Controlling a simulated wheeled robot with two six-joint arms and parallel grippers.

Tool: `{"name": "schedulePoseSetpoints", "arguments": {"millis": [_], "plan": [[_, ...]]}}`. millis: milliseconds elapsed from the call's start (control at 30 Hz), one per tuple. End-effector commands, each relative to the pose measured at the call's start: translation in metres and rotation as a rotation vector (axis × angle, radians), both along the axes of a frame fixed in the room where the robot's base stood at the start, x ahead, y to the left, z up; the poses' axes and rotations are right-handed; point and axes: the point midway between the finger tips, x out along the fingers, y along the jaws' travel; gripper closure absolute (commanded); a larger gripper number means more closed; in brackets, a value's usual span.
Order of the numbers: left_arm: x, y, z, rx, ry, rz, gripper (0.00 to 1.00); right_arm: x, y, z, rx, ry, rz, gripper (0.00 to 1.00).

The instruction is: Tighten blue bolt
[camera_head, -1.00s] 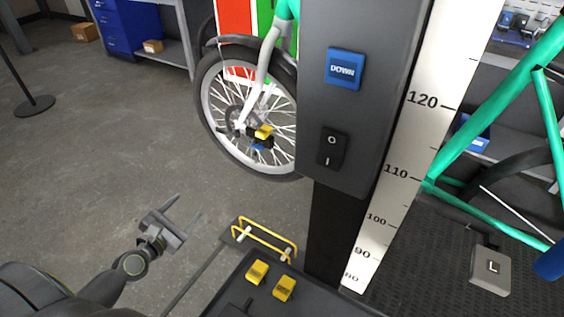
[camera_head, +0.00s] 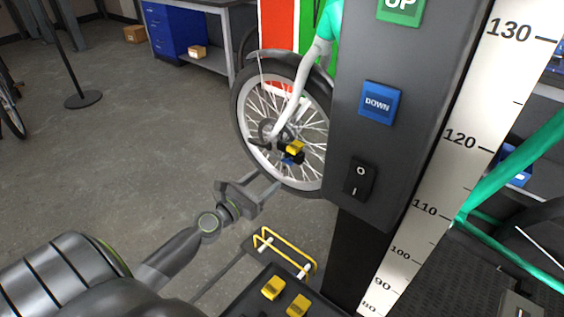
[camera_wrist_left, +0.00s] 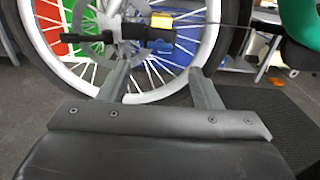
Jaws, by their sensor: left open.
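A blue part (camera_head: 291,158), perhaps the blue bolt, sits at the hub of the bike's front wheel (camera_head: 246,118), below a yellow part (camera_head: 295,147). In the left wrist view the blue part (camera_wrist_left: 160,45) lies at the end of a black axle piece (camera_wrist_left: 130,35), with the yellow part (camera_wrist_left: 162,20) above it. My left gripper (camera_head: 268,188) is open and empty, below and left of the hub. In the left wrist view its fingers (camera_wrist_left: 156,76) point toward the wheel, apart from the hub parts. My right gripper is out of view.
A dark column with a blue DOWN button (camera_head: 380,102) and a black switch (camera_head: 360,180) stands right of the wheel. A yellow rail (camera_head: 285,250) and yellow pedals (camera_head: 273,287) are below.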

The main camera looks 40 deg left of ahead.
Motion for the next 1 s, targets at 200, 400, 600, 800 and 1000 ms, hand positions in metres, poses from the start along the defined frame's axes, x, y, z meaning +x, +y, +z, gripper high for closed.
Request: {"name": "schedulePoseSetpoints", "arguments": {"millis": [200, 400, 600, 800, 1000], "plan": [[0.042, -0.003, 0.001, -0.001, -0.002, 0.001, 0.42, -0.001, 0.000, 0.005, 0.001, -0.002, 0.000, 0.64], [0.069, -0.005, 0.000, 0.000, -0.001, 0.000, 0.42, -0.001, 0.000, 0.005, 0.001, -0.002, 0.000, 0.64], [0.081, -0.006, -0.001, 0.000, 0.001, 0.000, 0.42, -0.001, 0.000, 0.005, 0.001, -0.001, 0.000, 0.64], [0.083, -0.006, -0.001, 0.000, 0.001, 0.000, 0.42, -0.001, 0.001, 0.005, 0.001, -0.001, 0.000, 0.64], [0.082, -0.006, -0.001, 0.000, 0.001, 0.000, 0.55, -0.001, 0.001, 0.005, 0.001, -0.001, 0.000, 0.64]]}}
